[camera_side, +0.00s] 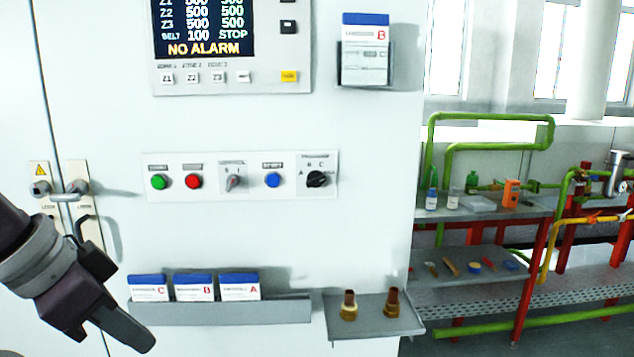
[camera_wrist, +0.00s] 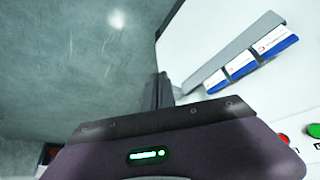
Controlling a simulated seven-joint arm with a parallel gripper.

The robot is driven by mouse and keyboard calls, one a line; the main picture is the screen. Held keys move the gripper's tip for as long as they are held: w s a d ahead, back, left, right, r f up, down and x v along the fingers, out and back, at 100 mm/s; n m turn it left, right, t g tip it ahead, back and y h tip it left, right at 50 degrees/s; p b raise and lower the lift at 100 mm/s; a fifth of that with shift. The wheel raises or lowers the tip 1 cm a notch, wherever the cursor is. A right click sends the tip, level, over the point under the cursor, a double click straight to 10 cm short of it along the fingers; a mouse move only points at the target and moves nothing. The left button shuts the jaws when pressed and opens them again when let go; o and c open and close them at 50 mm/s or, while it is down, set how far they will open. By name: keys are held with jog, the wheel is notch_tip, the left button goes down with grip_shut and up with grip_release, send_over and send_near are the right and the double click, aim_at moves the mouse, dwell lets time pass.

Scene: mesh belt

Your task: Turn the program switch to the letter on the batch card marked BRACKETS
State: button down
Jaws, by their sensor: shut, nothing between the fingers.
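The program switch (camera_side: 317,180) is a black knob at the right end of the button strip, with letters A, B and C around it. I cannot tell surely which letter it points to. Three blue-topped cards stand in the lower rack: a C card (camera_side: 148,288), a B card (camera_side: 193,288) and an A card (camera_side: 239,288). Another B card (camera_side: 365,45) sits in the upper holder. The cards' printed names are too small to read surely. My gripper (camera_side: 140,340) is shut and empty at lower left, below and left of the switch. It also shows in the wrist view (camera_wrist: 162,90).
The strip (camera_side: 240,192) also holds green, red and blue buttons and a grey selector (camera_side: 233,183). The card rack (camera_side: 220,312) projects near my gripper. A small shelf (camera_side: 375,325) with two brass fittings projects at right. Door handles (camera_side: 68,190) stick out at left.

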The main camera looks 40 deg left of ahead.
jog(key=c, duration=1.7)
grip_release()
jog(key=shift+w+a+m, duration=0.15)
jog(key=shift+a+m, duration=0.15)
jog(key=o, duration=0.7)
jog(key=w+a+m+g+y, duration=0.2)
jog(key=w+a+m+y, duration=0.2)
jog(key=w+a+m, duration=0.1)
jog(key=shift+w+a+r+m+y, duration=0.3)
jog(key=shift+a+r+m, duration=0.1)
jog(key=shift+a, duration=0.15)
jog(key=shift+o, duration=0.8)
jog(key=w+a+r+m+y, duration=0.1)
jog(key=w+a+m+y, duration=0.1)
jog(key=w, duration=0.3)
jog(key=shift+w+a+r+m+y, duration=0.25)
jog(key=shift+w+a+m+y, duration=0.15)
jog(key=shift+m, duration=0.4)
jog(key=m+t+y, duration=0.5)
jog(key=m+t, duration=0.4)
jog(key=m, duration=0.3)
send_near(316, 180)
jog(key=x, duration=0.2)
jog(key=shift+m, duration=0.3)
jog(key=x, duration=0.6)
jog(key=shift+w+a+f, duration=0.1)
jog(key=shift+w+a, duration=0.3)
jog(key=shift+a, duration=0.05)
grip_shut()
